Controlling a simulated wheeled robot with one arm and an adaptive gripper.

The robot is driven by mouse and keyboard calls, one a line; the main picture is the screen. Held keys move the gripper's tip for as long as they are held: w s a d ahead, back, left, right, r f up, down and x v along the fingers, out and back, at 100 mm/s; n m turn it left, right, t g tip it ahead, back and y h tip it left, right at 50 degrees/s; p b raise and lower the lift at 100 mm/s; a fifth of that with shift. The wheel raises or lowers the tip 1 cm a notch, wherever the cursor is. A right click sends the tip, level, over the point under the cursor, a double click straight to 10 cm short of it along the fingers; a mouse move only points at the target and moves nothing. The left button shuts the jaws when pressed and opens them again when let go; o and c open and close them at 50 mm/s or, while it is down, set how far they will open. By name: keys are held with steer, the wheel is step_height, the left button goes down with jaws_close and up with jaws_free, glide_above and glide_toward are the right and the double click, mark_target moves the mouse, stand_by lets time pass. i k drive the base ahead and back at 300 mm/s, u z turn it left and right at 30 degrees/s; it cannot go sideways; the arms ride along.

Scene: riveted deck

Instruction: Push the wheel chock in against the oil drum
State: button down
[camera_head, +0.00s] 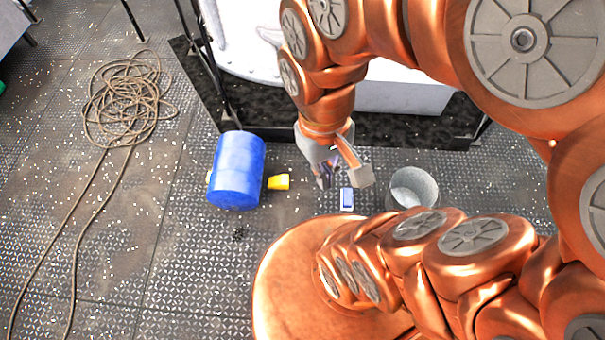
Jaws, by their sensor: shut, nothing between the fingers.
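The blue oil drum (237,170) lies on its side on the deck, left of centre in the head view. The yellow wheel chock (278,182) lies just to the right of the drum, with a narrow strip of deck showing between them. My gripper (324,181) is to the right of the chock, pointing down, and appears shut and empty. It is apart from the chock. Its fingertips are small and dark in this view, and their height above the deck is hard to tell.
A small blue and white object (347,199) lies just right of my gripper. A grey bucket (412,188) stands further right. A coiled rope (128,102) lies at the left. A white structure on a black base (400,131) stands behind. Deck in front of the drum is mostly clear.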

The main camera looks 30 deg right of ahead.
mark_target(281, 182)
steer(key=z, duration=1.7)
steer(key=i, duration=0.7)
steer(key=u, duration=3.05)
